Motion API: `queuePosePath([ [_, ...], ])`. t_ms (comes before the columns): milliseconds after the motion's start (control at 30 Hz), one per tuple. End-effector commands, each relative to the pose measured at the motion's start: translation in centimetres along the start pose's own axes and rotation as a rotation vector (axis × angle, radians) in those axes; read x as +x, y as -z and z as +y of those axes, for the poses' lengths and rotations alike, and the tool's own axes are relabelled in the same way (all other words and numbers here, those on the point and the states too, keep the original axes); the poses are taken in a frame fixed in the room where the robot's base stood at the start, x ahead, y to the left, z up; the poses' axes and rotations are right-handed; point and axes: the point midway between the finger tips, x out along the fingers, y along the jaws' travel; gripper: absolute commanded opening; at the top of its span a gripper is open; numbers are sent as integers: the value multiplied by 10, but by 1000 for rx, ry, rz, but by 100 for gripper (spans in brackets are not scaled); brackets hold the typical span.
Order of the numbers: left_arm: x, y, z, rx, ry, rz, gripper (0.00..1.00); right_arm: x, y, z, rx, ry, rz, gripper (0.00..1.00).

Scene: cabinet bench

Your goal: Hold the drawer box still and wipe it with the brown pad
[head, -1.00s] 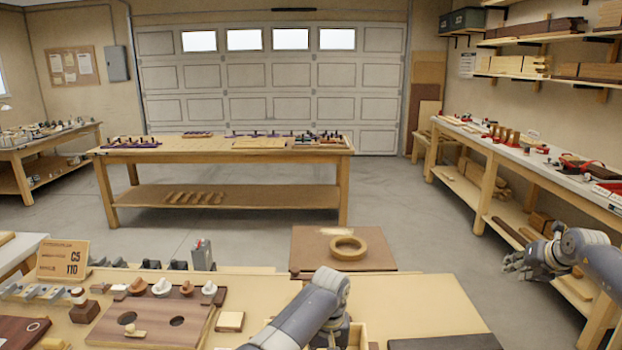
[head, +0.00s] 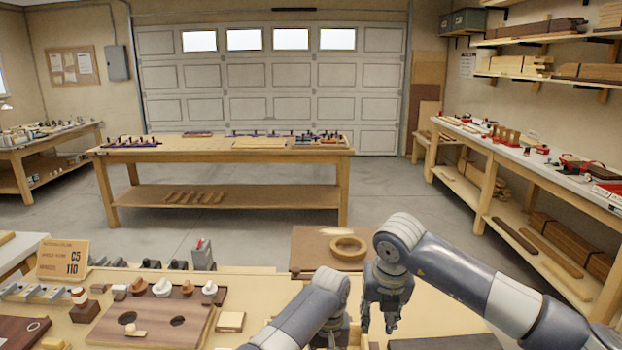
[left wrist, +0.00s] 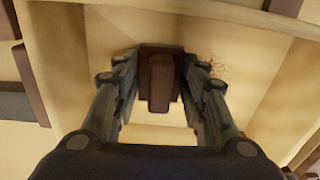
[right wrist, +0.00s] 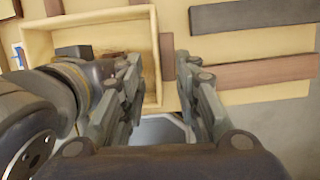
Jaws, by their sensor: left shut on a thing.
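The drawer box is an open, light-wood box; its rim shows in the right wrist view (right wrist: 90,18) and its floor in the left wrist view (left wrist: 260,65). Dark specks lie on that floor, right of the pad. The brown pad (left wrist: 160,82) is a dark brown block with a raised grip. My left gripper (left wrist: 160,70) is shut on the pad inside the box. In the head view my left forearm hides most of the box. My right gripper (right wrist: 157,58) is open, its fingers to either side of the box's right wall from above; it also shows in the head view (head: 378,322).
A board with knobs (head: 150,325) and a sign (head: 62,259) stand at left. The bench at right is partly clear.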

Motion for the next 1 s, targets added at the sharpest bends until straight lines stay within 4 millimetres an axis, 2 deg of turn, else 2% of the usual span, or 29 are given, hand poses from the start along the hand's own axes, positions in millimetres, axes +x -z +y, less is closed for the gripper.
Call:
queuePosePath([
  [100, 0, 0, 0, 0, 0, 0, 9, -3, 11, 9, -9, 15, 6, 30],
  [267, 0, 0, 0, 0, 0, 0, 9, 5, 14, 10, -8, 20, 11, 30],
  [800, 0, 0, 0, 0, 0, 0, 9, 81, 15, 9, -9, 20, 11, 30],
  [1000, 0, 0, 0, 0, 0, 0, 9, 99, 14, 9, -8, 18, 9, 30],
])
